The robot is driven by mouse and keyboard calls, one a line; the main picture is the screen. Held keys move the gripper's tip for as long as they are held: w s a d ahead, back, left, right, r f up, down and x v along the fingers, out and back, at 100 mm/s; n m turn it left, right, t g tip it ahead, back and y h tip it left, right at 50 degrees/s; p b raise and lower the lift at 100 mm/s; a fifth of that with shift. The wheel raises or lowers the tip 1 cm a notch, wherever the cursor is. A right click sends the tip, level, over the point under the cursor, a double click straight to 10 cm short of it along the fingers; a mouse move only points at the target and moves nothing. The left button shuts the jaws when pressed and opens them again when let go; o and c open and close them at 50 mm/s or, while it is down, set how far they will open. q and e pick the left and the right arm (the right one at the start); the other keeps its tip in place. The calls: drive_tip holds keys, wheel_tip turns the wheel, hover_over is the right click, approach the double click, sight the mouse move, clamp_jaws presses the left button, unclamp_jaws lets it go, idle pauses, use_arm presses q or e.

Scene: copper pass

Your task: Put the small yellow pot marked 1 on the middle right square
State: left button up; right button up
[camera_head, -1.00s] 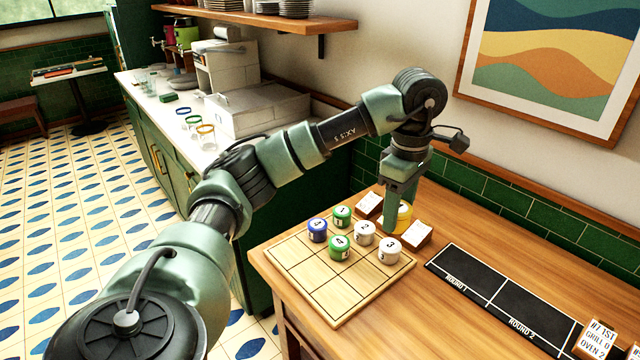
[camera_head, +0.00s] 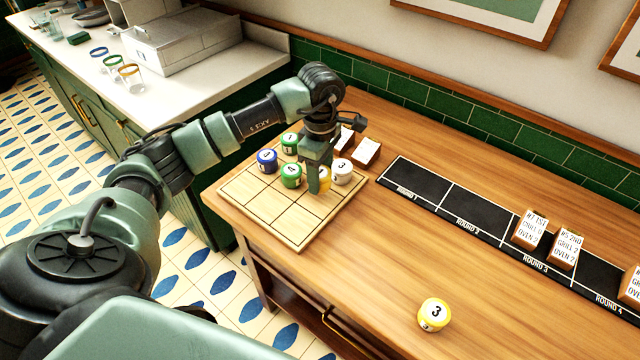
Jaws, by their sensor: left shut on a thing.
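My left gripper (camera_head: 318,185) points down over the wooden board (camera_head: 295,230) and is shut on a small yellow pot (camera_head: 325,184). Only a strip of that pot shows beside the fingers, and its number is hidden. It is just left of a white pot marked 3 (camera_head: 342,171) and right of a green pot marked 4 (camera_head: 291,176). I cannot tell whether it touches the board. The board has a grid of squares with dark lines. A blue pot (camera_head: 267,161) and a green pot marked 1 (camera_head: 289,143) stand on its far left part. My right gripper is out of view.
Small cards (camera_head: 366,151) stand behind the board. A black strip with round labels (camera_head: 470,213) runs to the right, with order cards (camera_head: 530,229) on it. A yellow pot marked 3 (camera_head: 433,315) stands alone at the front of the table. The board's near squares are empty.

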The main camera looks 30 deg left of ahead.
sight(321, 189)
use_arm(q)
wheel_tip(321, 189, down, 5)
drive_tip(key=shift+r+p, duration=0.2)
drive_tip(key=shift+p, duration=0.35)
drive_tip(key=shift+f, duration=0.25)
drive_tip(key=o, duration=1.5)
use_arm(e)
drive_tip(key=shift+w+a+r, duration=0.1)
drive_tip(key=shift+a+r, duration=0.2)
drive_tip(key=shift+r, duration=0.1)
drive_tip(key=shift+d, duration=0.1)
